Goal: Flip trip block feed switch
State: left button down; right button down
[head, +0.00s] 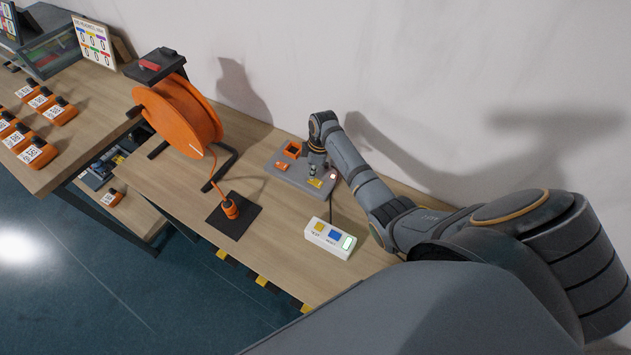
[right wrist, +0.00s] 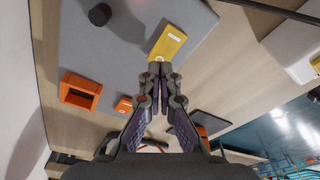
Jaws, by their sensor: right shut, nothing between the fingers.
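The grey trip block (head: 282,180) sits on the wooden bench near the wall. It carries an orange square socket (head: 292,149), a small orange label (head: 280,166), a yellow label (head: 315,183) and a red lit lamp (head: 332,176). A small pale spot shows there, and the fingers hide most of what lies beneath. Whether they touch a switch lever cannot be told. My left gripper is out of view.
A white box (head: 330,238) with yellow and blue buttons and a green light stands in front of the block. An orange plug (head: 231,208) stands on a black mat, its cable running to the orange reel (head: 178,115). Several orange devices lie on the left table.

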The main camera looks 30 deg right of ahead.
jog(key=shift+f+b, duration=0.65)
jog(key=shift+f, duration=0.35)
dwell(0.8)
notch_tip(320, 180, up, 7)
jog(key=p, duration=0.8)
jog(key=shift+r, duration=0.15)
